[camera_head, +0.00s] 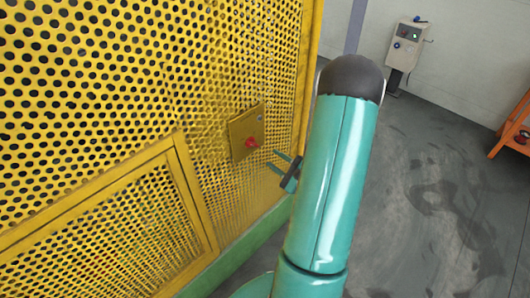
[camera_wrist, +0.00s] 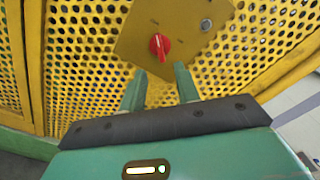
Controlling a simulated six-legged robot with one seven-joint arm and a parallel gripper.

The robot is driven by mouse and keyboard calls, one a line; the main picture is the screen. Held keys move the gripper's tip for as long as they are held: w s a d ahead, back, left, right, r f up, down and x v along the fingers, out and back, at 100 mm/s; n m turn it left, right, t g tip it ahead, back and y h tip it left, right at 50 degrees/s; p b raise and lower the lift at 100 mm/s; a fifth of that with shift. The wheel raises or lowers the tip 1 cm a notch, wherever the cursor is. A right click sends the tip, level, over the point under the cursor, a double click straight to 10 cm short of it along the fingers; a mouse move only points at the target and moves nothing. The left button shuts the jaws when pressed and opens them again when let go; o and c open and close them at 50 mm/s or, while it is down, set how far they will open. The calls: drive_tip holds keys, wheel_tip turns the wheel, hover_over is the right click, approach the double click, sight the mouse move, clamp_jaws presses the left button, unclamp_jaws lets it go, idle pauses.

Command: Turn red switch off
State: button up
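The red switch (camera_wrist: 159,46) is a rotary knob on a yellow box plate (camera_wrist: 133,33) in the upper middle of the wrist view. Its handle stands close to upright there, slightly tilted; the small labels around it are too blurred to read. In the head view the red switch (camera_head: 252,143) sits on the yellow box (camera_head: 240,131) on the perforated panel. My gripper (camera_wrist: 160,82) is open, with its two green fingers apart and nothing between them. The fingers point at the plate just below the knob. In the head view my gripper (camera_head: 275,160) is just right of and below the box.
The yellow perforated guard (camera_head: 90,90) fills the left, with a green base (camera_head: 240,248) below. A round grey button or lock (camera_wrist: 206,24) is right of the knob. A grey control box (camera_head: 404,47) stands at the back; an orange stand (camera_head: 512,125) is far right. Grey floor between is clear.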

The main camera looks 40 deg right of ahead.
drive_tip(key=s, duration=0.5)
drive_tip(key=shift+s, duration=0.1)
idle(0.4)
drive_tip(key=w+a+r+n+g+y, duration=0.1)
drive_tip(key=a+r+n+g+y, duration=0.35)
drive_tip(key=a, duration=0.35)
drive_tip(key=w+a+r+n+g+y, duration=0.25)
drive_tip(key=a+n+g, duration=0.2)
drive_tip(key=a, duration=0.35)
drive_tip(key=a+r+n+g+y, duration=0.35)
drive_tip(key=a+n, duration=0.25)
drive_tip(key=a, duration=0.3)
drive_tip(key=s+a+r+n+g+h, duration=0.3)
drive_tip(key=s+a+n+g+h, duration=0.1)
drive_tip(key=a+n, duration=0.2)
wheel_tip(320, 180, up, 8)
drive_tip(key=s+n+t+h, duration=0.2)
drive_tip(key=n+t+h, duration=0.2)
drive_tip(key=h, duration=0.3)
drive_tip(key=shift+r+n, duration=0.2)
drive_tip(key=shift+n, duration=0.6)
drive_tip(key=shift+a, duration=0.1)
